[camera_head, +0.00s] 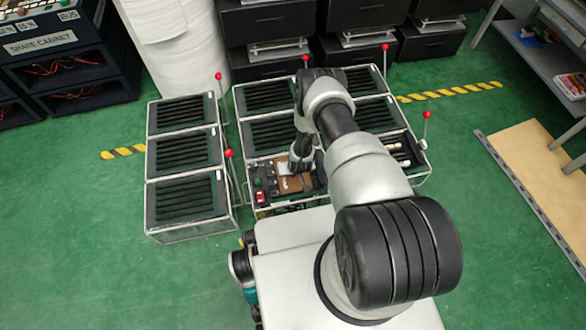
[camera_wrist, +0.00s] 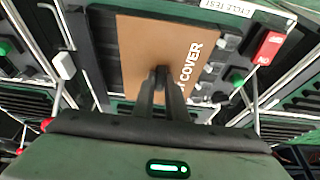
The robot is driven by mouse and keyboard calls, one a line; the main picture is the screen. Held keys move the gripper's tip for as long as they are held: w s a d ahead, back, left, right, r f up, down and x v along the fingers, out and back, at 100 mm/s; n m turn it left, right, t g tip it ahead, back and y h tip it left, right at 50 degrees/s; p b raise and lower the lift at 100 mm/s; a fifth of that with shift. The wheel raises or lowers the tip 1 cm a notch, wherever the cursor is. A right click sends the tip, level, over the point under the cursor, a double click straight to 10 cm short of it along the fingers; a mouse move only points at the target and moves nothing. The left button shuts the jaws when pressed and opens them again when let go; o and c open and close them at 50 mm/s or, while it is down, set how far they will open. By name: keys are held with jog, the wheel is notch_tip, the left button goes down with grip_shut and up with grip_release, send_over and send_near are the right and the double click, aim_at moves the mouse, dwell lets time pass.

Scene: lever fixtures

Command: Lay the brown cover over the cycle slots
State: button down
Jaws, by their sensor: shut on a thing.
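The brown cover (camera_wrist: 150,45), with the white word COVER on it, is over the dark panel of the near, middle-left box in the wrist view. It also shows as a brown patch (camera_head: 293,185) in the head view, partly hidden by my gripper. My gripper (camera_wrist: 162,76) has its fingertips close together at the cover's face, shut on it. In the head view my gripper (camera_head: 297,168) is low over that panel. The cycle slots cannot be made out under the cover. I cannot tell whether the cover rests flat or is slightly raised.
A red button (camera_wrist: 268,48), a green button (camera_wrist: 235,76) and a CYCLE TEST label (camera_wrist: 235,9) sit beside the cover. Red-knobbed levers (camera_head: 229,153) stand between the boxes, with another (camera_head: 426,115) at the right. Slotted boxes (camera_head: 185,152) stand at left.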

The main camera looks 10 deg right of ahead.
jog(key=shift+f, duration=0.1)
jog(key=c, duration=1.7)
grip_release()
jog(key=p+v, duration=0.6)
jog(key=v, duration=1.1)
jog(key=shift+s, duration=0.15)
